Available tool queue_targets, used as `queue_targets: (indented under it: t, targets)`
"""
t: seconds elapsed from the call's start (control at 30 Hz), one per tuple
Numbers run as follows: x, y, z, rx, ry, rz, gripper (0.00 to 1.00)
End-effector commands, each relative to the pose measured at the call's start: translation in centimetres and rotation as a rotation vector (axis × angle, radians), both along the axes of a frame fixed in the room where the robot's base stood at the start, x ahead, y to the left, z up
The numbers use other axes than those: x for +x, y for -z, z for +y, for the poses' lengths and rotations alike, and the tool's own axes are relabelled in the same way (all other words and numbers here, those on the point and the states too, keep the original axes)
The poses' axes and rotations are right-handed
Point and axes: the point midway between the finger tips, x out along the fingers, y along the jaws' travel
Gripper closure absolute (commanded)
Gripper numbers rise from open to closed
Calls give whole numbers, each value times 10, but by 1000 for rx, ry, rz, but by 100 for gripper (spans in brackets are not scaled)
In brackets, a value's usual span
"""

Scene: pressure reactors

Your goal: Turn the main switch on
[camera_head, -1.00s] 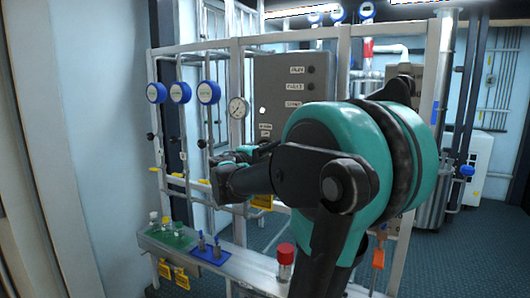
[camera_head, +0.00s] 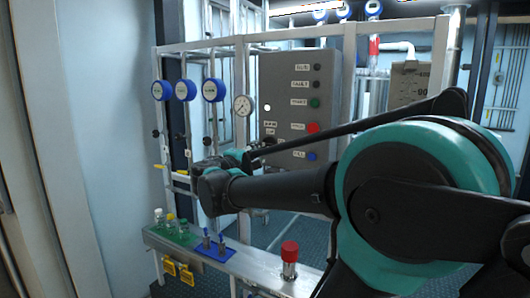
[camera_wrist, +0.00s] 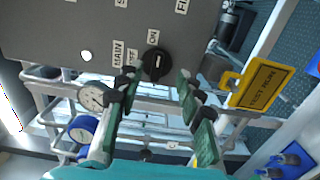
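The main switch is a round black knob (camera_wrist: 156,64) with a pale mark, on the grey control panel (camera_wrist: 60,25). White labels reading MAIN, OFF and ON sit beside it in the wrist view. I cannot tell surely which label the mark points to. My gripper (camera_wrist: 158,80) is open and empty, its green-padded fingers spread to either side below the knob in the wrist view. They look close to it, and I see no clear contact. In the head view my gripper (camera_head: 258,151) is at the panel's lower left corner.
The panel (camera_head: 275,80) also carries red, green and blue buttons. A pressure gauge (camera_head: 243,105) and blue dial gauges (camera_head: 187,90) are left of it. A yellow tag (camera_wrist: 263,85) hangs right of the fingers.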

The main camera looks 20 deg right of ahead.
Motion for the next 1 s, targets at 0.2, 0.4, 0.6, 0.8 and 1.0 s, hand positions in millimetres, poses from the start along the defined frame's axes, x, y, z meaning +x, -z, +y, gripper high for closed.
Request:
queue_targets:
  t: [0.2, 0.4, 0.6, 0.8, 1.0]
  targets:
    - [-16, 0, 22, 0, -3, 0, 63]
    - [-22, 0, 29, 0, 0, 0, 63]
    - [-23, 0, 29, 0, 1, 0, 63]
    - [-23, 0, 29, 0, 1, 0, 63]
    - [-27, 20, 22, 52, 13, 18, 63]
